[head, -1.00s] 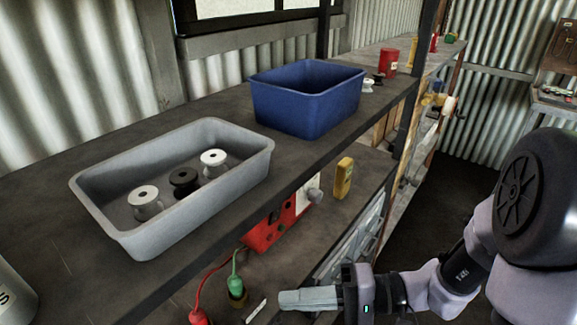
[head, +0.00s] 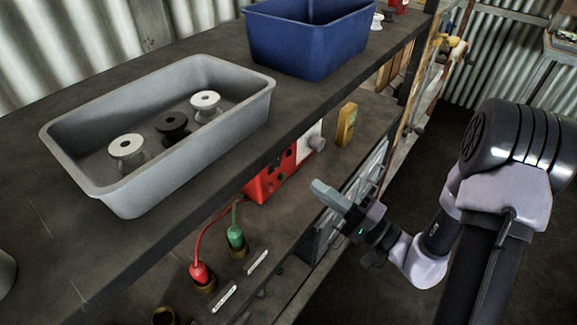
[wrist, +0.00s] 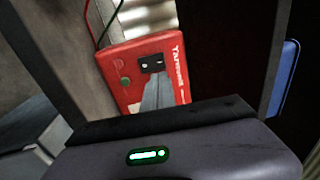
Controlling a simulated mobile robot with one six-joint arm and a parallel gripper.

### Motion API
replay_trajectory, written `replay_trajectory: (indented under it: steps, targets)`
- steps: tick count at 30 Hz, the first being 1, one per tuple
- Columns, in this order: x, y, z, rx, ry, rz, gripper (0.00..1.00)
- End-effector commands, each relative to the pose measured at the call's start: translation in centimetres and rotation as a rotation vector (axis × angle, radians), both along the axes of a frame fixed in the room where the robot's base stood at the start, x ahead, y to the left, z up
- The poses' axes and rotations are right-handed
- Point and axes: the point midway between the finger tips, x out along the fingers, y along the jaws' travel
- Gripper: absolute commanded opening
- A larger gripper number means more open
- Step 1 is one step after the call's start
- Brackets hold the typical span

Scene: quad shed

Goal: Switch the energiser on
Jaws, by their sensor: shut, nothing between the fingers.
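The energiser is a red box (head: 268,182) below the upper shelf, partly hidden by the shelf edge in the head view. Which way the switch is set I cannot tell. My gripper (head: 320,190) is shut and empty, in front and to the right of the box in the head view. In the wrist view its fingers (wrist: 155,92) cover part of the box's front; contact cannot be told.
Red (head: 201,272) and green (head: 236,238) plugs with leads stand on the lower bench. A yellow device (head: 346,124) stands further right. A grey tray (head: 60,165) with insulators and a blue bin (head: 300,45) sit on the upper shelf, whose edge overhangs the energiser.

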Motion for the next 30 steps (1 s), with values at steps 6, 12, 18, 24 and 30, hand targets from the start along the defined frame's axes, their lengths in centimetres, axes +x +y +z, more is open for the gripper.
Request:
replay_trajectory:
  steps: [6,12,18,24,30]
  targets:
    - [2.8,3.8,1.0,-0.002,-0.002,0.007,0.0]
    - [4.8,6.4,1.7,0.0,-0.001,0.004,0.0]
    - [5.6,7.3,2.0,0.0,0.0,0.002,0.0]
    - [5.7,7.3,2.0,0.001,0.001,0.0,0.0]
    - [5.8,7.6,2.8,-0.025,0.019,0.003,0.0]
